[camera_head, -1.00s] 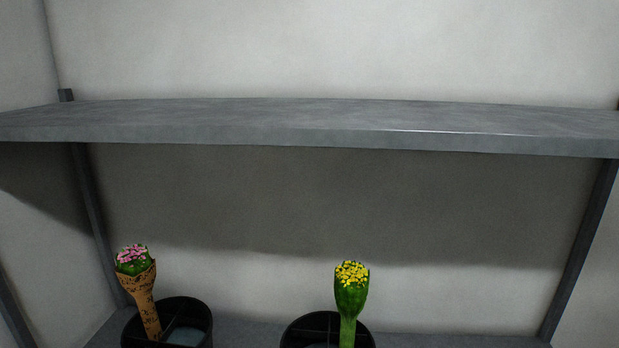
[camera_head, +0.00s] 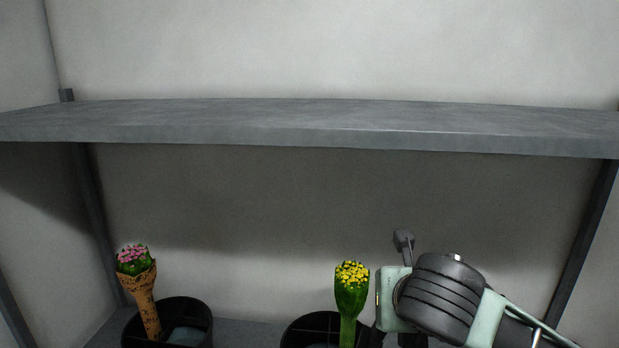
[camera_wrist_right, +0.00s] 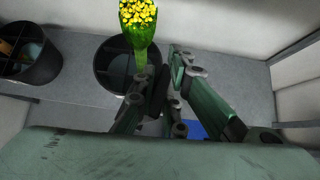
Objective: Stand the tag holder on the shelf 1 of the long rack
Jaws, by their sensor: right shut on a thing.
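My right gripper (camera_wrist_right: 162,90) reaches in over the rack's lower shelf (camera_wrist_right: 75,100), to the right of the yellow bunch. In the head view its arm comes in at the lower right, with the fingers mostly cut off by the bottom edge. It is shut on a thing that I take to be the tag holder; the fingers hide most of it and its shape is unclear. A blue patch (camera_wrist_right: 195,130) shows beside and below the fingers; I cannot tell what it belongs to. The rack's upper shelf (camera_head: 300,120) is bare. My left gripper is out of view.
A black divided bucket (camera_head: 205,322) holds a brown-wrapped pink bunch (camera_head: 142,290). Another black bucket (camera_head: 300,335), close to my right gripper, holds a yellow bunch (camera_head: 351,290) in green. Dark uprights (camera_head: 583,250) stand at the rack's ends. The upper shelf overhangs my arm.

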